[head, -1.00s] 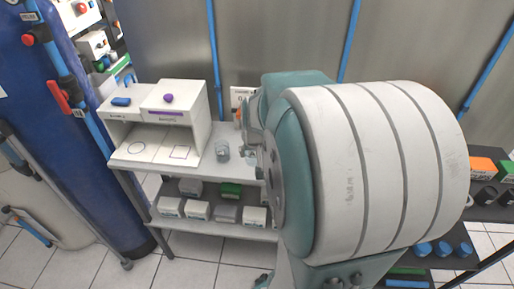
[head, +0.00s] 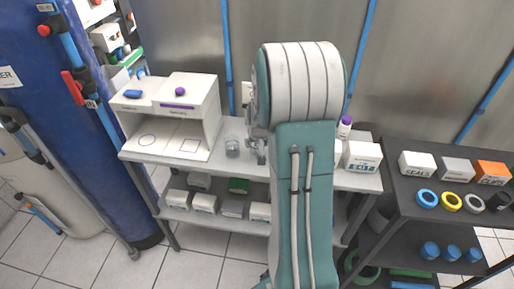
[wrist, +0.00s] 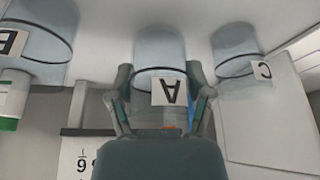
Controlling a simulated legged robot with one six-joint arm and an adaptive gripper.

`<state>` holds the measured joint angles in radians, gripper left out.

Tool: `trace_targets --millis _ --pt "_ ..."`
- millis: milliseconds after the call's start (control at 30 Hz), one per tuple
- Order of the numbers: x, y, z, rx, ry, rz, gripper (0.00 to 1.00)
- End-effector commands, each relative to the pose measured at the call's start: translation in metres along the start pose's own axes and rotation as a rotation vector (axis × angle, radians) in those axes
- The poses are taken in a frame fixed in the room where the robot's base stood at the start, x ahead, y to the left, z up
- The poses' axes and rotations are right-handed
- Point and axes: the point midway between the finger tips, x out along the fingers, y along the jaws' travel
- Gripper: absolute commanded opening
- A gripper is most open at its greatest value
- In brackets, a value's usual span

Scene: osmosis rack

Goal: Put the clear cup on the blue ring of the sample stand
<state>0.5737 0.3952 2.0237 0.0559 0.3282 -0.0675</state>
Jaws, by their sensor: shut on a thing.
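In the wrist view, my gripper (wrist: 161,73) has its two fingers on either side of a clear cup labelled A (wrist: 158,48) and is shut on it. Clear cups labelled B (wrist: 40,38) and C (wrist: 236,50) stand on either side. In the head view, my gripper (head: 257,151) is at the middle of the shelf, partly hidden by my arm. One clear cup (head: 232,148) shows just left of it; its label is unreadable.
A white box (head: 362,157) and a purple-capped bottle (head: 345,127) stand right of my arm. A dark table (head: 425,207) with coloured rings is further right.

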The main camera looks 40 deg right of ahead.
Motion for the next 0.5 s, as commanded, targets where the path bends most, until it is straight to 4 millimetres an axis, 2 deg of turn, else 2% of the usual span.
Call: trace_targets --millis 33,133,400,433,500 --pt "0.009 0.000 0.005 0.000 -0.007 0.000 0.40" --pt "0.018 0.000 0.009 0.000 -0.004 0.000 0.40" --pt "0.019 0.000 0.009 0.000 -0.002 0.000 0.40" --pt "0.020 0.000 0.009 0.000 -0.002 0.000 0.70" --pt "0.019 0.000 0.009 0.001 -0.002 0.000 1.00"
